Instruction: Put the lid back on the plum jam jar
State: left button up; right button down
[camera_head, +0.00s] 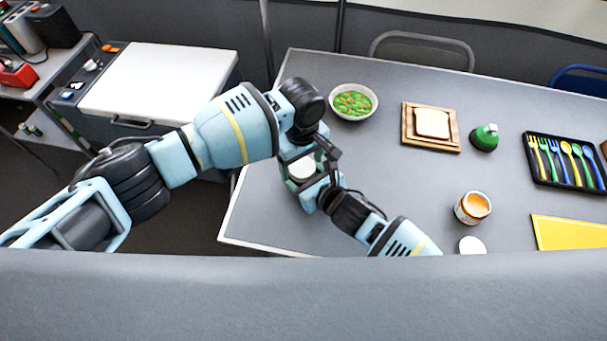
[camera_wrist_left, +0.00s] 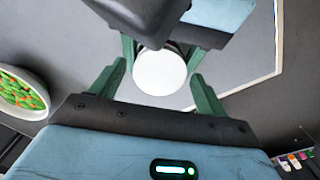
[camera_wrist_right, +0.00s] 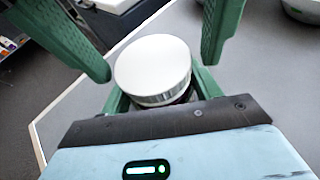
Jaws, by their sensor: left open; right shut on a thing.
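A round white lid (camera_head: 302,168) sits on top of a dark jar (camera_wrist_right: 180,98), mostly hidden, which I take to be the plum jam jar. The lid appears level and seated in the right wrist view (camera_wrist_right: 152,66). My right gripper (camera_head: 318,188) is shut on the jar and holds it near the table's left end. My left gripper (camera_head: 308,163) is open just above, its fingers on either side of the lid and apart from it. The lid also shows between the left fingers in the left wrist view (camera_wrist_left: 160,72).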

pick_arm(q)
jog(key=shift+c, duration=0.4)
jog(key=c, duration=0.9)
jog(key=m, duration=0.6)
jog(key=shift+m, duration=0.3)
jog(key=o, duration=1.1)
jog(key=shift+r, duration=2.25)
jog(key=shift+c, duration=0.6)
